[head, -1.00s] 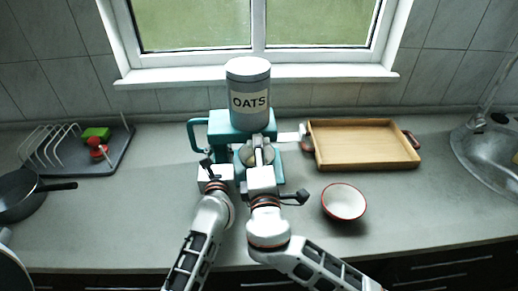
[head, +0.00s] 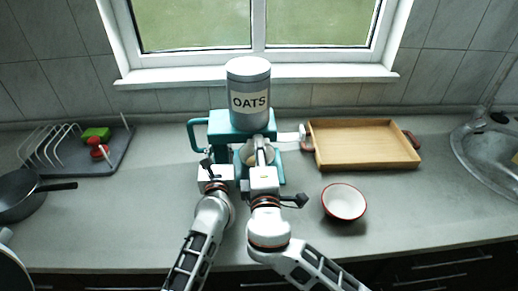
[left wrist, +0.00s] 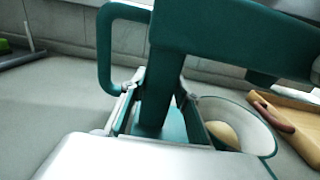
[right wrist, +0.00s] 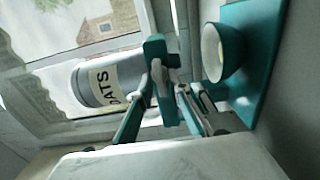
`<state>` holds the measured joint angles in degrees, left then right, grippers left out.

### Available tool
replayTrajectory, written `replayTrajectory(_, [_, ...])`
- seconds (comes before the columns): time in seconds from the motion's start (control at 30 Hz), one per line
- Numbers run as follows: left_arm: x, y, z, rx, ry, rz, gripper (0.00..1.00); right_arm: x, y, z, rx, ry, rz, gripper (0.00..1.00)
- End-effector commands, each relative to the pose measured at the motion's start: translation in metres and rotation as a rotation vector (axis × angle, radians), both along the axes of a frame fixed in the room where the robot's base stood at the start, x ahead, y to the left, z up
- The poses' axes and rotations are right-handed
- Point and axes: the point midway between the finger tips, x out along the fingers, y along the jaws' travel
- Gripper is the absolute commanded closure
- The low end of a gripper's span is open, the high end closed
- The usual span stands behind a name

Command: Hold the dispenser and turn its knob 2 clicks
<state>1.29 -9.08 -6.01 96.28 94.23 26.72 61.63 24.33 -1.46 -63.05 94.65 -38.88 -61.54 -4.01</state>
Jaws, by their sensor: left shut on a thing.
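The dispenser is a teal stand (head: 222,128) with a grey OATS canister (head: 249,103) on top. My left gripper (left wrist: 158,108) is shut on its teal upright post (left wrist: 163,105), with one finger on each side. My right gripper (right wrist: 167,88) is at the front of the dispenser, below the canister. Its fingers lie on either side of a teal bar-like part (right wrist: 160,112); whether they touch it is unclear. I cannot make out the knob surely, as the right gripper covers that area in the head view. A pale bowl (right wrist: 212,50) with cream-coloured contents (left wrist: 222,134) stands on the teal base (right wrist: 248,70).
A red-rimmed bowl (head: 344,202) stands at the front right. A dish rack (head: 75,160) and a dark pan (head: 22,196) are left. The sink (head: 490,150) is far right.

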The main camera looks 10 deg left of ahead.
Motion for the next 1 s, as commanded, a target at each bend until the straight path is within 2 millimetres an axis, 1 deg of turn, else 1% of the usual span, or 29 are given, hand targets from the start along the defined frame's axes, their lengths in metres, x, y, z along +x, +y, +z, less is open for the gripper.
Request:
replayTrajectory(0.33, [0.0, 0.0, 0.0, 0.0, 0.0, 0.001, 1.0, 0.0, 0.0, 0.0, -0.001, 0.0, 0.0, 0.74])
replayTrajectory(0.47, [0.0, 0.0, 0.0, 0.0, 0.0, 0.001, 1.0, -0.008, -0.002, -0.001, 0.0, 0.001, 0.001, 0.74])
replayTrajectory(0.57, [0.0, 0.0, 0.0, 0.0, 0.0, 0.001, 1.0, -0.022, -0.006, -0.001, 0.001, 0.002, 0.002, 0.74])
replayTrajectory(0.9, [0.0, 0.0, 0.0, 0.0, 0.0, 0.001, 1.0, -0.087, -0.026, -0.002, 0.0, 0.004, 0.0, 0.74])
replayTrajectory(1.0, [0.0, 0.0, 0.0, 0.0, 0.0, 0.001, 1.0, -0.1, -0.03, -0.001, 0.0, 0.002, 0.0, 0.74])
